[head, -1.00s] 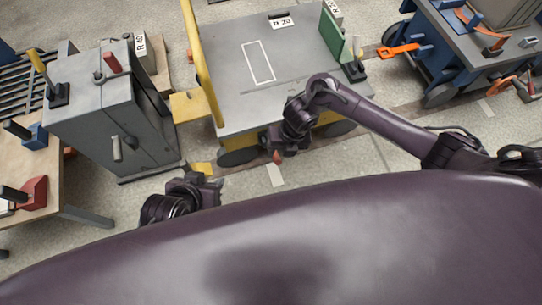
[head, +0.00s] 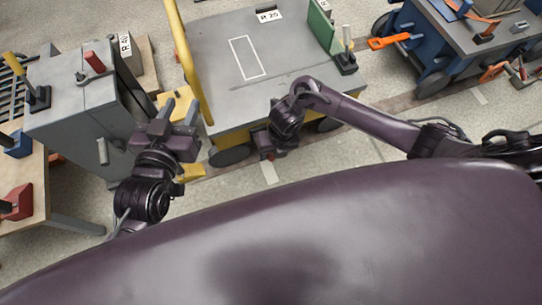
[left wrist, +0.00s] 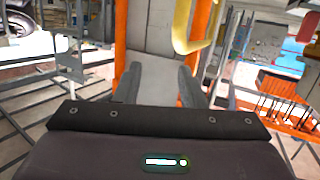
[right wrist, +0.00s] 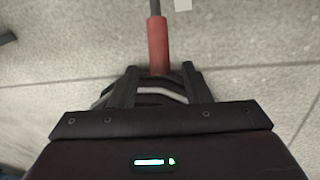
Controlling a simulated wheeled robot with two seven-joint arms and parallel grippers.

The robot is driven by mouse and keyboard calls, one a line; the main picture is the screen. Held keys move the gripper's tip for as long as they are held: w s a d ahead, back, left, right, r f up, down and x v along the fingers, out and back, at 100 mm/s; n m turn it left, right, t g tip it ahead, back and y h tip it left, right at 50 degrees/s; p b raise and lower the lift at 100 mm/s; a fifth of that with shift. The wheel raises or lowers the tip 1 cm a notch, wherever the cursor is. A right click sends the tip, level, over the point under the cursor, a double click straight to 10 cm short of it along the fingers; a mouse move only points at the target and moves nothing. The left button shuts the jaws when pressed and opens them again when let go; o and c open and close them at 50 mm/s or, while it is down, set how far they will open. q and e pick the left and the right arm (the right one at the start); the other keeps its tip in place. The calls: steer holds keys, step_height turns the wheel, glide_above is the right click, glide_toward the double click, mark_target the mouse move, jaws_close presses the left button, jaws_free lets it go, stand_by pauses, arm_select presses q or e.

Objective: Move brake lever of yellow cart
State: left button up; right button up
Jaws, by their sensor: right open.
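The yellow cart (head: 222,92) has a grey deck and a yellow push rail, and stands at the top middle of the head view. Its brake lever appears as a red grip (right wrist: 157,45) on a dark rod in the right wrist view. My right gripper (right wrist: 162,76) is open, with the grip's near end at the gap between its fingertips. In the head view my right gripper (head: 268,144) is at the cart's near side and mostly hides the lever. My left gripper (head: 178,118) is open and empty, left of the cart near its yellow corner.
A grey cabinet (head: 72,130) with levers stands left of the cart beside a wooden bench (head: 38,190). A blue cart (head: 435,55) with an orange handle (head: 390,41) stands at the right.

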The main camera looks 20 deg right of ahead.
mark_target(272, 155)
steer(key=f, duration=0.1)
steer(key=f+b, duration=0.1)
steer(key=shift+a+f, duration=0.2)
steer(key=shift+f, duration=0.2)
arm_select(q)
step_height(272, 155, up, 10)
steer(key=w+t+h, duration=0.1)
steer(key=t, duration=0.4)
steer(key=shift+a+r+h, duration=0.25)
steer(key=shift+h, duration=0.15)
arm_select(e)
steer(key=shift+f, duration=0.1)
jaws_close()
